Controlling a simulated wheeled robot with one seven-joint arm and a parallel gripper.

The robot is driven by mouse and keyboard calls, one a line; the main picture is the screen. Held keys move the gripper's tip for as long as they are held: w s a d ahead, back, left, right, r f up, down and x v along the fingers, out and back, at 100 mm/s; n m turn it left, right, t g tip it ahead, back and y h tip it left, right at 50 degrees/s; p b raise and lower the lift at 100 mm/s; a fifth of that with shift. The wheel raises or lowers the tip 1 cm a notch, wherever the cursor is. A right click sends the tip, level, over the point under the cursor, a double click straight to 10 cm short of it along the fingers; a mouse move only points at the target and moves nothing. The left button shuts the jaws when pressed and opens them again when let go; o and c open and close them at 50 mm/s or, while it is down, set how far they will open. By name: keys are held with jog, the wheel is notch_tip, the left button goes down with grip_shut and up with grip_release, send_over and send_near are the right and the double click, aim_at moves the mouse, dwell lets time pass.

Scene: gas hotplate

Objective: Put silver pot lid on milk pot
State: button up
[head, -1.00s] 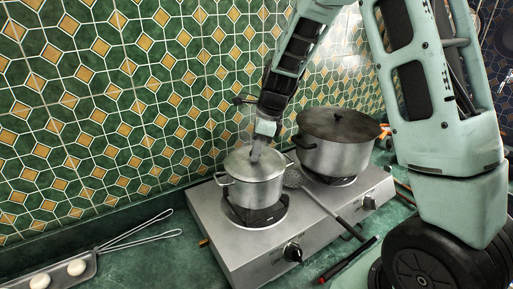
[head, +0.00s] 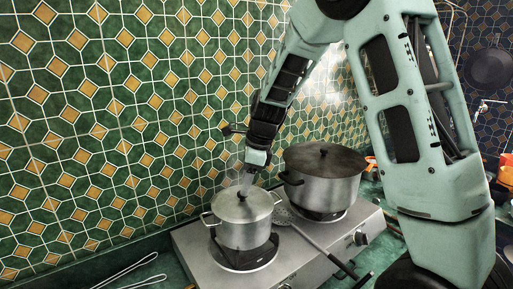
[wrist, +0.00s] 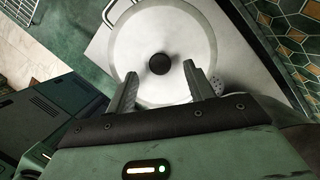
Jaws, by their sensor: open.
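The silver pot lid (head: 256,207) rests on the smaller silver milk pot (head: 243,234) on the left burner. It looks level, with its rim around the pot's top. In the wrist view the lid (wrist: 185,35) is a round pale disc with a dark knob (wrist: 159,64) near its middle. My gripper (head: 246,186) is just above the lid at its knob. In the wrist view my gripper (wrist: 160,70) is open, one finger on each side of the knob and apart from it. The pot's body is mostly hidden under the lid there.
A larger pot (head: 322,187) with a dark lid (head: 335,158) stands on the right burner. A skimmer (head: 312,243) lies across the steel hotplate (head: 200,250) between the pots. The tiled wall (head: 120,130) is close behind. Wire handles (head: 128,272) lie at the lower left.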

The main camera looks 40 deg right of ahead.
jog(key=b+v, duration=0.1)
jog(key=v, duration=1.3)
jog(key=shift+r+b, duration=0.15)
jog(key=shift+b, duration=0.25)
jog(key=s+a+f+n+g+b, duration=0.1)
jog(key=s+a+f+n, duration=0.35)
jog(key=a+n, duration=0.35)
jog(key=s+a+f+n+g+b, duration=0.1)
jog(key=s+a+f+n, duration=0.35)
jog(key=a+n, duration=0.35)
jog(key=s+a+f+n+h, duration=0.1)
jog(key=s+a+f+n, duration=0.3)
jog(key=s+n, duration=0.4)
jog(key=s+a+f+n+h+b, duration=0.1)
jog(key=s+a+f+n, duration=0.3)
jog(key=s+n, duration=0.4)
jog(key=shift+s+f+n, duration=0.4)
jog(key=shift+s+f, duration=0.15)
jog(key=shift+s, duration=0.35)
jog(key=shift+a, duration=0.1)
